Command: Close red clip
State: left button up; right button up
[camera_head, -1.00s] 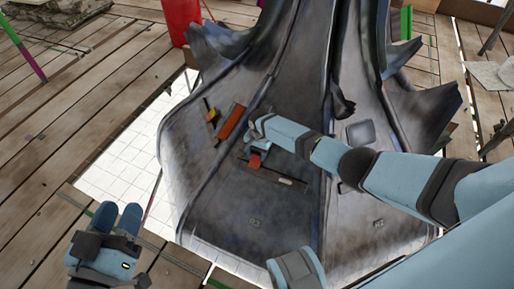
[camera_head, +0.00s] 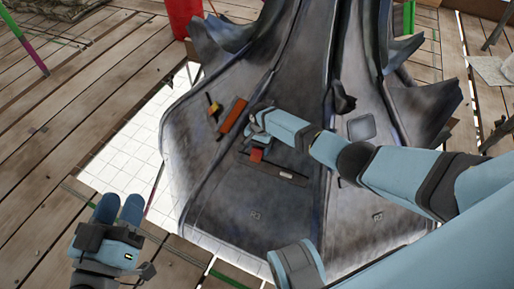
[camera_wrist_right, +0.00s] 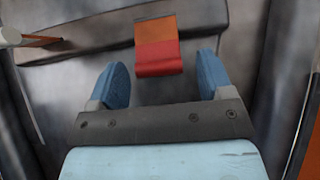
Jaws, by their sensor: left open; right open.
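The red clip (camera_head: 257,154) sits on a dark slotted strip on the grey metal finial (camera_head: 270,215). In the right wrist view the clip (camera_wrist_right: 157,66) is a folded-looking piece, orange-brown on its upper part and red on its lower part. My right gripper (camera_head: 259,143) is right by the clip. In the wrist view its two blue fingers (camera_wrist_right: 162,82) are open, one on each side of the clip's lower end, with gaps on both sides. My left gripper (camera_head: 118,209) is open and empty, over the planks at lower left, far from the clip.
An orange bar (camera_head: 233,115) and a small yellow-and-red piece (camera_head: 214,107) are on the finial, left of my right gripper. A red cylinder (camera_head: 184,18) stands behind at the upper left. White tiles (camera_head: 118,160) and wooden planks (camera_head: 80,110) surround the finial.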

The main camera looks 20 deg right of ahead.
pick_arm(q)
notch_tip(320, 180, up, 6)
jog(key=t+p, duration=0.2)
jog(key=p, duration=0.2)
jog(key=shift+n+g+y, duration=0.3)
jog(key=shift+g+y, duration=0.4)
jog(key=f, duration=0.1)
jog(key=a+f+p, duration=0.1)
jog(key=f, duration=0.2)
jog(key=shift+a+f+p, duration=0.1)
jog(key=shift+a+p, duration=0.2)
jog(key=shift+a, duration=0.05)
pick_arm(e)
notch_tip(320, 180, up, 12)
jog(key=w+d, duration=0.1)
jog(key=shift+r, duration=0.25)
jog(key=shift+c, duration=0.4)
